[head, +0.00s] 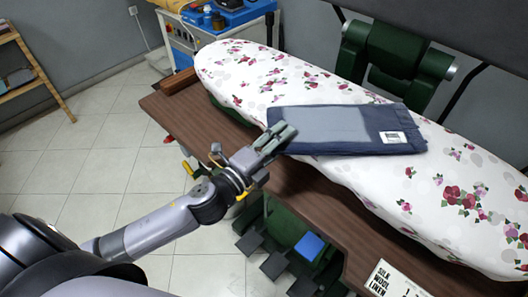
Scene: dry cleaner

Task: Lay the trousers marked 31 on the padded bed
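The folded dark blue trousers (345,130) lie flat on the padded bed (300,82), which has a white cover with red and pink flowers. A white tag (393,137) shows at their right end; its number is too small to read. My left gripper (279,134) is at the left end of the trousers, its fingers close together and overlapping the cloth's edge in the picture. I cannot tell whether cloth is between the fingers. My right gripper is not in view.
The bed stands on a brown wooden table (200,125). Dark green press parts (390,65) rise behind the bed. A card with fabric names (393,283) is at the front right. Pedals (275,262) are below. Floor on the left is clear.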

